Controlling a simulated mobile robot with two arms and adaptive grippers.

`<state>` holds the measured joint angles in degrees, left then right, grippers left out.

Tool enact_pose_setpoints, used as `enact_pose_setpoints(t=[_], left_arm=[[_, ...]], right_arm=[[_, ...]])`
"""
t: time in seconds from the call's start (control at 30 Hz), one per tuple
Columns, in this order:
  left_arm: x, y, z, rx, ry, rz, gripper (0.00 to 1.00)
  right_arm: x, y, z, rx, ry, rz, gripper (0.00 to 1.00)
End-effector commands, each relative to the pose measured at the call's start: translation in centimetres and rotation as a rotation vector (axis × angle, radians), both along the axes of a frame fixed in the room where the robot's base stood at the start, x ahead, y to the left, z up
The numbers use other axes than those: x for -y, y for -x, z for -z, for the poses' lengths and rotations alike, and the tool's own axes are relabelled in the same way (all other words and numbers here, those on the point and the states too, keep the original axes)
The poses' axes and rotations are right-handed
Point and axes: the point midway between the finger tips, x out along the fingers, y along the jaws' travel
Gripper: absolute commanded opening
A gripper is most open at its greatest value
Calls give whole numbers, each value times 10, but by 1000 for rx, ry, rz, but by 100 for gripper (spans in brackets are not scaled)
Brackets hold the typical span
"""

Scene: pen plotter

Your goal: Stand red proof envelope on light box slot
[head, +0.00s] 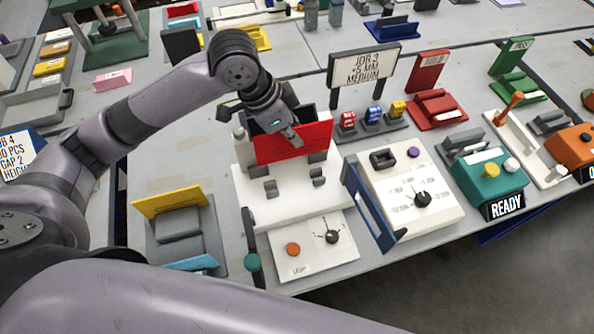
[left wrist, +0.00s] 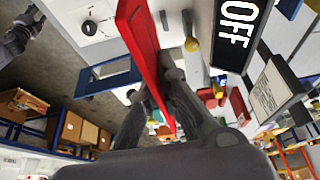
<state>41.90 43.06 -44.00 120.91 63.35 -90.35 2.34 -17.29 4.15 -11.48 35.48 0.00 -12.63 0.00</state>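The red proof envelope (head: 306,146) is a flat red panel held upright above the rear part of the white light box (head: 268,207). Dark slot brackets (head: 271,188) stand on the box top. The envelope's lower edge is close to the rear brackets; I cannot tell whether it touches them. My left gripper (head: 294,138) is shut on the envelope's upper edge. In the left wrist view the envelope (left wrist: 140,40) runs between the dark fingers (left wrist: 172,78). What looks like my right gripper (left wrist: 22,32) shows at the upper left there; its finger state is unclear.
A dark sign reading OFF (left wrist: 238,28) stands close to the gripper in the left wrist view. A white control panel (head: 405,190) with a blue frame is right of the box. A grey holder with a yellow card (head: 168,200) is left. A job sign (head: 362,66) stands behind.

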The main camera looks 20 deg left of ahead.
Motion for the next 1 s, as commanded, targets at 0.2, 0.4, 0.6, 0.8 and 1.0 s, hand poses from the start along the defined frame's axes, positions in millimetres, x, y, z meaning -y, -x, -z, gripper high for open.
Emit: enact_pose_setpoints(t=[0.2,0.4,0.6,0.8,1.0], left_arm=[[-1,1,58,-5,-2,-2,0],[0,0,87,0,0,-1,0],[0,1,108,-2,-2,-1,0],[0,0,132,1,-2,-1,0],[0,0,134,2,-1,-1,0]], right_arm=[[4,-1,-5,2,5,-2,40],[8,-2,-7,3,9,-3,40],[8,-2,-8,4,10,-3,40],[8,-3,-10,4,10,-2,40],[8,-3,-10,4,10,-2,40]])
